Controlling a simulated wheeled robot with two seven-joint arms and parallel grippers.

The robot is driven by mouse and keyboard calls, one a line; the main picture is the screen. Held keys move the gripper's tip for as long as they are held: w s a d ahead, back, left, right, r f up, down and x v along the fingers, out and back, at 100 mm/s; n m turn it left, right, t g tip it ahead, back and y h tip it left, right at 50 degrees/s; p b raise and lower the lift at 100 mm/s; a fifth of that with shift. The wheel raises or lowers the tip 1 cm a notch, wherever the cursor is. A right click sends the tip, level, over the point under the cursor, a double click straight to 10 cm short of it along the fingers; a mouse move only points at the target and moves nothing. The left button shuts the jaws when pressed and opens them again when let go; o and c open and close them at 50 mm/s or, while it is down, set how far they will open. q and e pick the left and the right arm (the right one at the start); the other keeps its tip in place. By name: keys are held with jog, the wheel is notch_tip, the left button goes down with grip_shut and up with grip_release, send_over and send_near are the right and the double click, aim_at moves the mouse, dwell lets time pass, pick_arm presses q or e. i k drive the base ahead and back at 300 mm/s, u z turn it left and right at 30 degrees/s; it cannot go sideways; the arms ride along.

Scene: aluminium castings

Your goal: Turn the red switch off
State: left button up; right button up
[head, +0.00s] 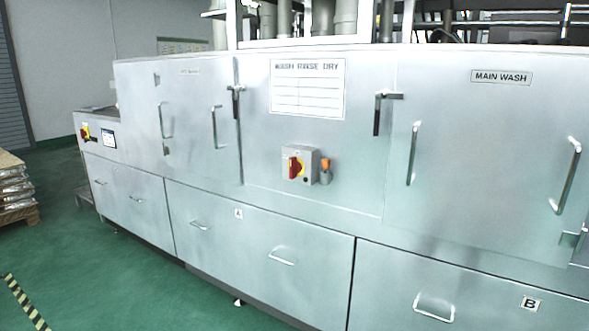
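A second red and yellow switch (85,133) is on the machine's far left end, beside a small display. Neither of my grippers is in the head view.
An orange-topped part (325,170) is just right of the grey box. Door handles (412,153) and latches stick out from the front. A loaded pallet (16,192) stands at the far left. Green floor (110,285) is clear at the lower left.

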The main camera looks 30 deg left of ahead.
aim_at(296, 167)
jog(key=k, duration=0.95)
jog(key=u, duration=1.8)
jog(key=i, duration=2.9)
jog(key=z, duration=0.95)
